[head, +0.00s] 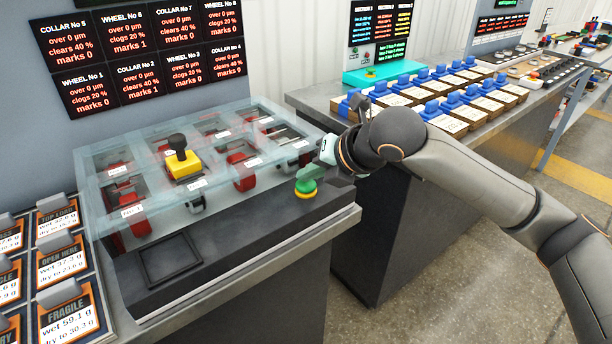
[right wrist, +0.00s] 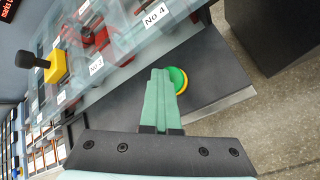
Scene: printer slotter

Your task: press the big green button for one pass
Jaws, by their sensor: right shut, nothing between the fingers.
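The big green button (head: 306,188) with a yellow ring sits at the right end of the dark front ledge of the slotter. It also shows in the right wrist view (right wrist: 180,79), just right of my fingertips. My right gripper (head: 311,173) is shut and empty, its green fingers side by side (right wrist: 160,75). In the head view the fingers are over the button and partly cover it. I cannot tell whether they touch it. My left gripper is not in view.
A clear cover (head: 105,205) over red and dark parts stands behind the ledge, with a yellow block and black knob (head: 183,166) on it. Label cards (head: 68,308) stand at left. A second bench (head: 312,98) holds blue-topped boxes. A floor gap separates the benches.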

